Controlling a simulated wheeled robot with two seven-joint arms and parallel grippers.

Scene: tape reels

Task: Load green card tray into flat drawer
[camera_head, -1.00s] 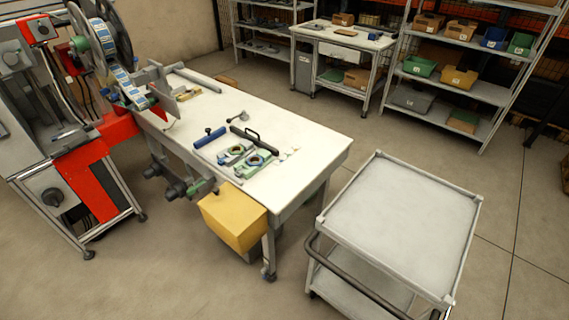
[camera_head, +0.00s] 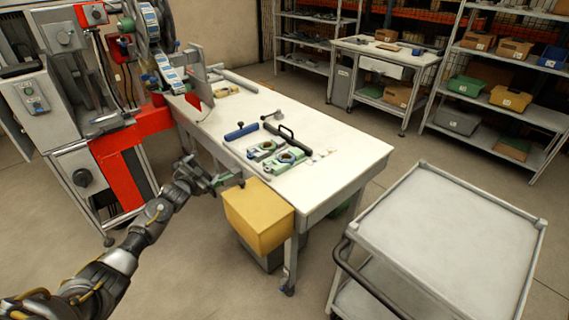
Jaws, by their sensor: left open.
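Two green-and-grey pieces with dark round openings, a farther one (camera_head: 264,149) and a nearer one (camera_head: 284,161), lie side by side on the long white worktable (camera_head: 340,150). I cannot tell whether either is the green card tray. I do not make out a flat drawer for certain; the back bench has a pale front panel (camera_head: 386,67) under its top. My left gripper (camera_head: 236,181) is open at the near long edge of the worktable, just above and left of the yellow box, apart from the green pieces. My right gripper is out of view.
A yellow box (camera_head: 258,222) stands at the worktable's near corner. A blue bar (camera_head: 240,132) and a black-handled bar (camera_head: 286,136) lie by the green pieces. A grey cart (camera_head: 445,240) has an empty top. The reel machine (camera_head: 130,140) stands left; shelves (camera_head: 500,100) hold bins.

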